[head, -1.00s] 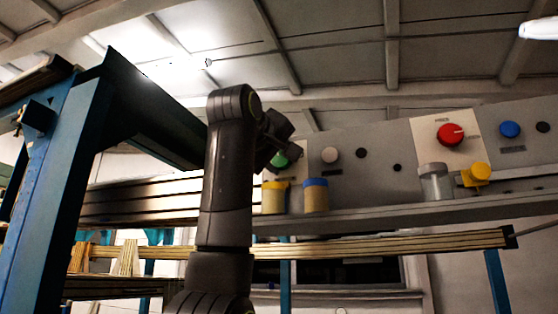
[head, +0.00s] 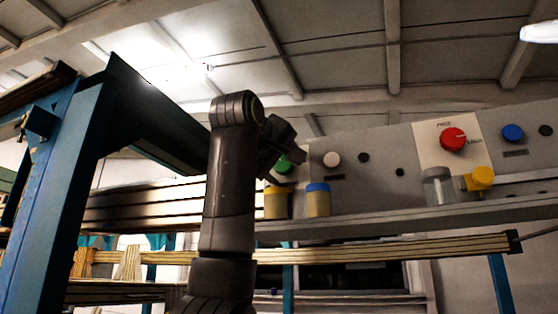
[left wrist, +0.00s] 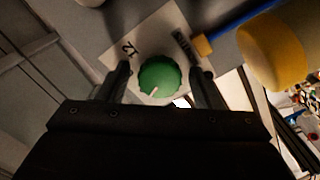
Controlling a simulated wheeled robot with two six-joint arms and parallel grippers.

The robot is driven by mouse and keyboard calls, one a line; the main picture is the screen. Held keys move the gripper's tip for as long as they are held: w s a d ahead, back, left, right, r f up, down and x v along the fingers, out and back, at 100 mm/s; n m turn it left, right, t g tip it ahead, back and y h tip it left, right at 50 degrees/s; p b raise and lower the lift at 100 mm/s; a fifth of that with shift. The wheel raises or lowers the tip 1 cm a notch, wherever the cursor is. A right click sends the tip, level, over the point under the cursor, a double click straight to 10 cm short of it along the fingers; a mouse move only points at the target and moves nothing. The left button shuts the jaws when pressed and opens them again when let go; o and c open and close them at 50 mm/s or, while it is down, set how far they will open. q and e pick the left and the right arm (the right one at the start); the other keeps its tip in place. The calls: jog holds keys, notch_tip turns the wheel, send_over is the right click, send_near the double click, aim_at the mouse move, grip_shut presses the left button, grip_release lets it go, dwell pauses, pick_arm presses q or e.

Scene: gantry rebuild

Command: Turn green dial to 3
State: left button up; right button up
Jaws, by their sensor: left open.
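The green dial (head: 285,166) is a round knob on the grey upright panel, partly hidden behind my left gripper in the head view. In the left wrist view the green dial (left wrist: 160,78) sits on a white label plate (left wrist: 133,50), with a pale pointer mark near its lower edge. Marks on the plate are too small to read surely. My left gripper (left wrist: 161,69) is open, with one finger on each side of the dial. Small gaps seem to show between fingers and dial; contact cannot be told. My right gripper is not in view.
A yellow-lidded jar (head: 276,204) and a blue-lidded jar (head: 318,200) stand on the shelf (head: 380,224) below the dial. A blue post (head: 55,200) stands left.

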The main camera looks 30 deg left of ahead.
pick_arm(q)
jog(key=b+v, duration=0.7)
jog(key=v, duration=1)
jog(key=shift+s, duration=0.25)
jog(key=shift+w+f, duration=0.1)
